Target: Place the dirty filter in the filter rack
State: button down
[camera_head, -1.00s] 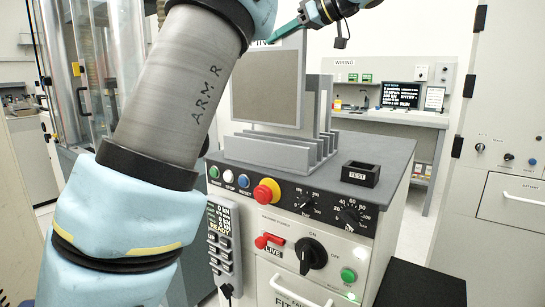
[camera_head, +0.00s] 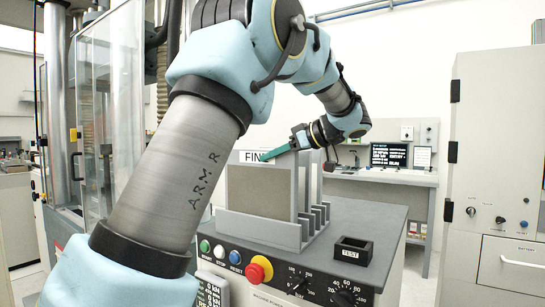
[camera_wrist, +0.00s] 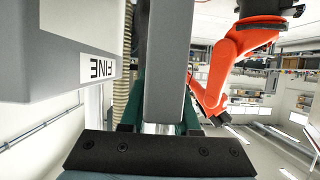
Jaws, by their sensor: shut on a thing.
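The filter rack (camera_head: 262,231) is a grey slotted holder on the dark top of a control cabinet. A grey-framed panel with a dull brownish face, apparently the dirty filter (camera_head: 262,190), stands upright at the rack's front slot. The rack's front wall hides its bottom edge, so I cannot tell if it is fully seated. My gripper (camera_head: 275,154), with teal fingers, is shut on its top edge. In the wrist view the fingers sit on both sides of a grey frame bar (camera_wrist: 167,60). Other panels (camera_head: 314,185) stand behind it in the rack.
A white "FINE" label (camera_head: 252,156) shows behind the panel's top. A small black "TEST" box (camera_head: 352,251) sits right of the rack. Knobs and a red-yellow button (camera_head: 259,268) line the cabinet front. An orange robot arm (camera_wrist: 235,65) shows in the wrist view.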

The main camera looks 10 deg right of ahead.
jog(key=shift+f, duration=0.15)
jog(key=c, duration=0.6)
grip_release()
jog(key=shift+f, duration=0.1)
jog(key=shift+c, duration=0.2)
jog(key=b+v, duration=0.2)
jog(key=v, duration=1)
jog(key=shift+r, duration=0.2)
